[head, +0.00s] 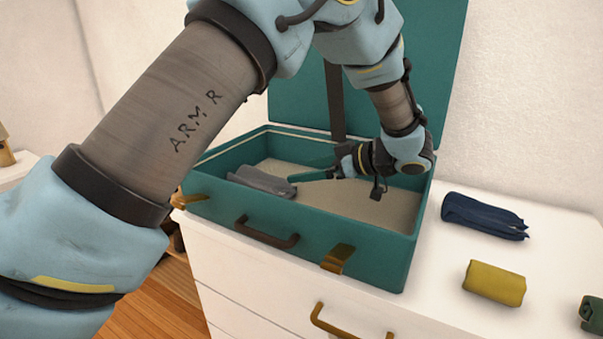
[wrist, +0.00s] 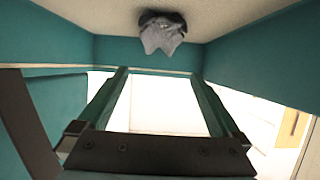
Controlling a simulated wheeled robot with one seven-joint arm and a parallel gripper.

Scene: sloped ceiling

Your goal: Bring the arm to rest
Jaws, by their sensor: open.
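My gripper (head: 296,178) is inside the open teal suitcase, its teal fingers pointing left, near a grey folded cloth. In the wrist view my gripper (wrist: 158,74) has its two fingers spread apart with nothing between them. The grey cloth (head: 262,183) lies on the suitcase's beige floor at the left; it also shows at the top of the wrist view (wrist: 162,36), apart from the fingers. My arm reaches in from the upper left over the suitcase.
The teal suitcase (head: 225,212) stands on a white dresser (head: 420,310) with its lid (head: 425,60) raised behind my arm. A navy cloth (head: 484,217), a yellow rolled cloth (head: 494,284) and a green cloth (head: 593,314) lie on the dresser to the right.

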